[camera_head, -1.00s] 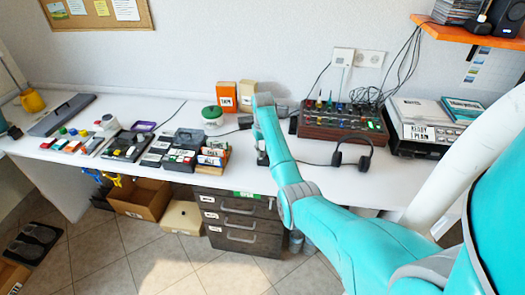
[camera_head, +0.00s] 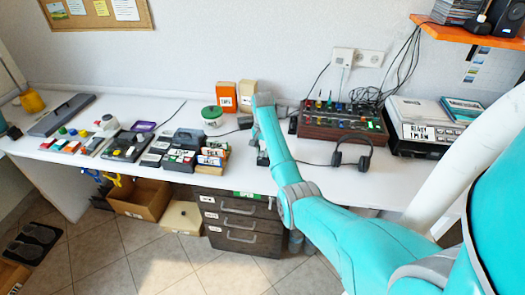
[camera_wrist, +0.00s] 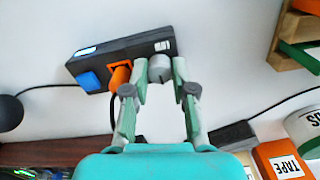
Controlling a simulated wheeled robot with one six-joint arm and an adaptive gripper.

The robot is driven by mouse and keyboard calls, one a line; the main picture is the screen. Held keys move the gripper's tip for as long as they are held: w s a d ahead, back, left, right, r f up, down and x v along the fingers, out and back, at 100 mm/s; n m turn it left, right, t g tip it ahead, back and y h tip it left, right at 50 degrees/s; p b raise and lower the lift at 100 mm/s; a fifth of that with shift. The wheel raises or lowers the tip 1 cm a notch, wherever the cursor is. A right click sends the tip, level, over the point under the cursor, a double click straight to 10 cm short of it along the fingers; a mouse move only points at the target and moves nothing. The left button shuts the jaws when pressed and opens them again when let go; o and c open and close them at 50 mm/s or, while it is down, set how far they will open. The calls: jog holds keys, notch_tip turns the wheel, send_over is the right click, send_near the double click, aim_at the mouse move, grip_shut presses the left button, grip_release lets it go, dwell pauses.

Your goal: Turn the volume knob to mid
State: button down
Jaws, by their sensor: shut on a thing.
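The volume knob (camera_wrist: 160,69) is a small grey round knob at one end of a dark box (camera_wrist: 118,55), with a dark mark on its side. My gripper (camera_wrist: 161,76) is shut on it, one finger on each side. The box also carries a blue button (camera_wrist: 90,81), an orange plug-like part (camera_wrist: 119,76) and a small white label beside the knob, too small to read. In the head view my gripper (camera_head: 262,157) is partly behind my forearm, and the knob is hidden there.
A mixer (camera_head: 342,122) with coloured knobs and headphones (camera_head: 352,153) stand right of my arm. Orange (camera_head: 227,97) and cream boxes stand behind it. A black cable (camera_wrist: 272,112) and a dark block (camera_wrist: 233,134) lie near the fingers. Bare white desk lies around the dark box.

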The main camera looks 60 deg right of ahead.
dwell(0.3)
jog(key=c, duration=0.9)
grip_release()
jog(key=shift+c, duration=0.2)
